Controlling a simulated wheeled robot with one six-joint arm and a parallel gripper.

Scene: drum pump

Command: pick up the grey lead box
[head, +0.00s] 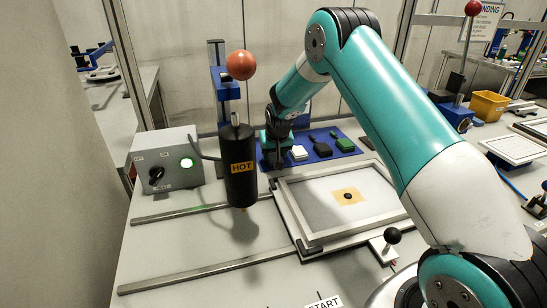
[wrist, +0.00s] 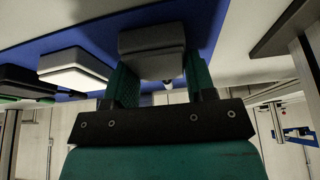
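The grey lead box (wrist: 152,45) is on the blue mat (wrist: 205,25) in the wrist view, which looks upside down. My gripper (wrist: 165,75) is open, with its two teal fingers standing apart at the box. The box covers part of the left finger, and I cannot tell whether the fingertips touch it. In the head view my gripper (head: 277,148) is low over the left end of the mat (head: 316,134), and it hides the grey box there.
White (head: 299,153), black (head: 322,150) and green (head: 344,145) boxes stand right of my gripper. A framed tray (head: 320,237) lies in front; a control box (head: 167,160) is left.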

